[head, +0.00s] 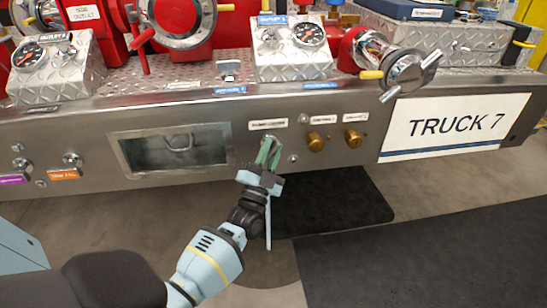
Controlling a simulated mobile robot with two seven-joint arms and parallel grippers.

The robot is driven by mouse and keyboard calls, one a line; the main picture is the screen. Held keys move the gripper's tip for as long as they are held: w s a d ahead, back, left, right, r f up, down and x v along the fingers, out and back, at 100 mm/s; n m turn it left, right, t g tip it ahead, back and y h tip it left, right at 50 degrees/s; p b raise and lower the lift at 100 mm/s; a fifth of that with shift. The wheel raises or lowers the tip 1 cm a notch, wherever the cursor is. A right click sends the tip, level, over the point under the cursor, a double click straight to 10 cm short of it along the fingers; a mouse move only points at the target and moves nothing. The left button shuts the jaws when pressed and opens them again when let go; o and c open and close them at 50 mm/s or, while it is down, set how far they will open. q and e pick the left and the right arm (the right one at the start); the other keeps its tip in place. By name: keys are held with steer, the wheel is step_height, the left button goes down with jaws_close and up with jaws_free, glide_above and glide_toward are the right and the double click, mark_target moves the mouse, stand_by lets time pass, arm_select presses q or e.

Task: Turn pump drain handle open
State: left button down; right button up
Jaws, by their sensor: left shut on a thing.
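My left gripper (269,152) is at the front panel of the truck bumper (225,118), with its green-tipped fingers directly below a white label (268,123). The label's print is too small to read for certain. The fingers are shut on a small handle at the panel, taken to be the pump drain handle. The fingers hide most of it, so its angle cannot be made out. My right gripper is not in view.
Two brass knobs (315,142) (353,138) stick out just right of my gripper. A recessed window (175,150) is to the left. A chrome-capped outlet (405,72) and gauges (309,34) stand above. The floor in front is clear.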

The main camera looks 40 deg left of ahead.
arm_select(q)
steer(key=n+y+b, duration=0.1)
steer(key=n+y, duration=0.1)
steer(key=n+y+b, duration=0.1)
steer(key=n+y, duration=0.1)
steer(key=n, duration=0.1)
steer(key=shift+f+g+y, duration=0.2)
steer(key=shift+g+y, duration=0.1)
steer(key=n+g+y+b, duration=0.1)
steer(key=n+y, duration=0.3)
steer(key=n, duration=0.1)
steer(key=shift+g+b, duration=0.4)
steer(key=shift+r+n+g+y+b, duration=0.1)
steer(key=shift+n+g+y+b, duration=0.25)
steer(key=shift+n+g+y, duration=0.95)
steer(key=shift+r+n+g+y+b, duration=0.1)
steer(key=shift+n+g+y+b, duration=0.45)
steer(key=shift+n, duration=1.25)
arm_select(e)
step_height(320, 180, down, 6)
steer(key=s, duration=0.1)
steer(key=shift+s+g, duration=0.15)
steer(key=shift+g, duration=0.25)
arm_select(q)
steer(key=shift+y, duration=0.35)
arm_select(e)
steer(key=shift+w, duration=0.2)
